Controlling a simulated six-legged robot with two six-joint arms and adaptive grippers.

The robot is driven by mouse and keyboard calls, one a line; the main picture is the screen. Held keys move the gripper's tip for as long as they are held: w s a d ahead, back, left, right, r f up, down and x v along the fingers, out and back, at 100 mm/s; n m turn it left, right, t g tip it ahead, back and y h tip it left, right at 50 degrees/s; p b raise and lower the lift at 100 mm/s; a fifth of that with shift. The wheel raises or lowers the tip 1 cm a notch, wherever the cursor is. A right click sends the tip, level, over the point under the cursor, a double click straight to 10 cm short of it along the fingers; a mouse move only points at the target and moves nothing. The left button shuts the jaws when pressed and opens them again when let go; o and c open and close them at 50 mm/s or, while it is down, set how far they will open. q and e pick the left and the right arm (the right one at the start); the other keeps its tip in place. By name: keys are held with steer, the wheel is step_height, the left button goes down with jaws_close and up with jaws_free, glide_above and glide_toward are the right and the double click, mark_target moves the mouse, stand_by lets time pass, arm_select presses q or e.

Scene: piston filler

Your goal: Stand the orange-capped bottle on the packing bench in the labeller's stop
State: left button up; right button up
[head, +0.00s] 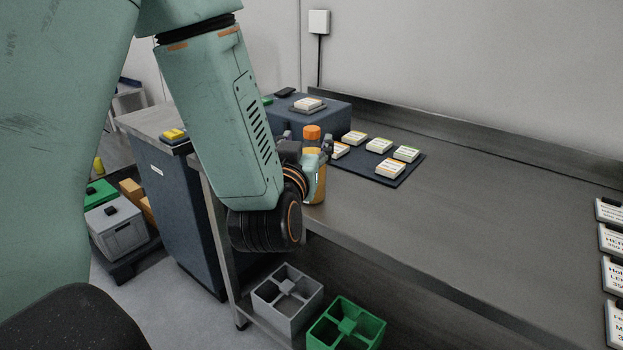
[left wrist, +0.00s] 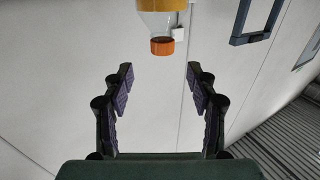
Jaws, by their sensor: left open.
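The orange-capped bottle (head: 314,186), with orange contents, appears upright at the left end of the packing bench (head: 470,215). My left gripper (head: 309,148) is at the bottle, its fingers showing on either side below the cap; the wrist hides part of the bottle. In the left wrist view the bottle (left wrist: 162,20) appears cap-down at the top edge, lined up between the open fingers (left wrist: 158,85), with clear space around it. I cannot tell whether the fingers touch it. I cannot make out the labeller's stop. My right gripper is not in view.
A dark mat (head: 376,177) with several label cards lies behind the bottle. A blue-grey box (head: 335,115) stands at the back. More cards (head: 612,240) line the right edge. Grey (head: 287,301) and green (head: 347,326) divided crates sit below. The middle of the bench is clear.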

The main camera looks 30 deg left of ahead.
mark_target(310, 133)
arm_select(q)
steer(key=x, duration=0.4)
steer(key=f+b+x, duration=0.1)
steer(key=x, duration=0.2)
steer(key=shift+s+a, duration=0.1)
steer(key=shift+a, duration=0.1)
steer(key=shift+w+r, duration=0.1)
steer(key=shift+w, duration=0.2)
jaws_close()
steer(key=shift+r, duration=0.1)
